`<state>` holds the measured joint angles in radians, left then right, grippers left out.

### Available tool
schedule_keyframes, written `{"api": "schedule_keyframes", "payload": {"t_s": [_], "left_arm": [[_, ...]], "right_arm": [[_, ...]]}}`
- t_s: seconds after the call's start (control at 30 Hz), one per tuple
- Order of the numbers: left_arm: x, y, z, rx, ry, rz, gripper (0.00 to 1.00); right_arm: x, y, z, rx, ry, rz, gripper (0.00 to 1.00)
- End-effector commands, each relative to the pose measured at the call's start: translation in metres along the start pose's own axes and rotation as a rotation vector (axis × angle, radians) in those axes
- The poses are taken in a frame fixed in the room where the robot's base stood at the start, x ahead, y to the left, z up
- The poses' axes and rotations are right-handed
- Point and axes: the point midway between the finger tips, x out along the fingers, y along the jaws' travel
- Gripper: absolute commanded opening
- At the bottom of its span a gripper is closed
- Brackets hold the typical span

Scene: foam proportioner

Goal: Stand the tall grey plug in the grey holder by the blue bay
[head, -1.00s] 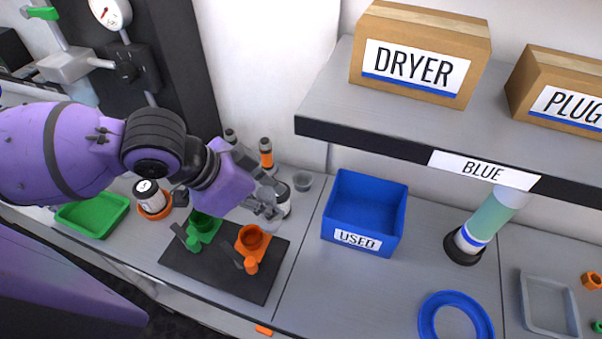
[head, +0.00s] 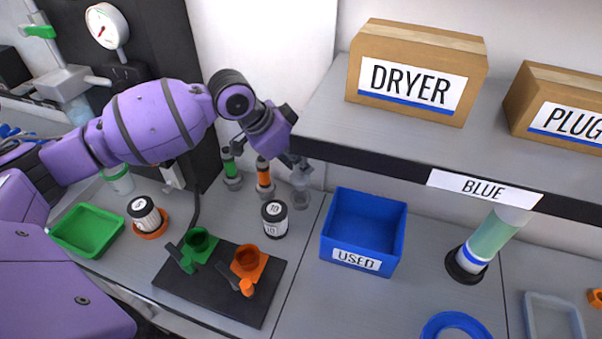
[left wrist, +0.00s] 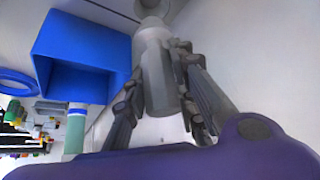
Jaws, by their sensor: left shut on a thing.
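My left gripper (head: 294,162) is shut on the tall grey plug (head: 301,177) at the back of the bench. The plug is roughly upright above the grey holder (head: 301,202), left of the blue bin. In the left wrist view the grey plug (left wrist: 158,75) lies between the fingers (left wrist: 160,95), and its far end meets or overlaps the grey holder (left wrist: 152,10). I cannot tell how deep the plug sits in it. My right gripper is not in view.
A green-banded plug (head: 231,170) and an orange-banded plug (head: 264,178) stand just left. A black-and-white jar (head: 274,219) is in front. The blue bin (head: 364,228) marked USED stands right, under the shelf edge (head: 390,170) labelled BLUE.

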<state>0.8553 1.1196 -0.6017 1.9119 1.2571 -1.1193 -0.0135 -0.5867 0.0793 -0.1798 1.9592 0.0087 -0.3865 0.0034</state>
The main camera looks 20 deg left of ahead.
Motion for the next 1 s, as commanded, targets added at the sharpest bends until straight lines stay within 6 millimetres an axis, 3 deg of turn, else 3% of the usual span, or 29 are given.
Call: {"api": "schedule_keyframes", "payload": {"t_s": [0.17,0.4,1.0], "left_arm": [[0.007,0.0,0.004,0.0,0.003,-0.002,0.0],[0.039,0.0,0.025,-0.001,0.003,-0.002,0.0],[0.052,-0.003,0.029,0.001,0.005,-0.003,0.0]], "right_arm": [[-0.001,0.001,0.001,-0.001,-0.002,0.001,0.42],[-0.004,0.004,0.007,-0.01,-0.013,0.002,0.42],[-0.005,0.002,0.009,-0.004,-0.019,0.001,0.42]]}}
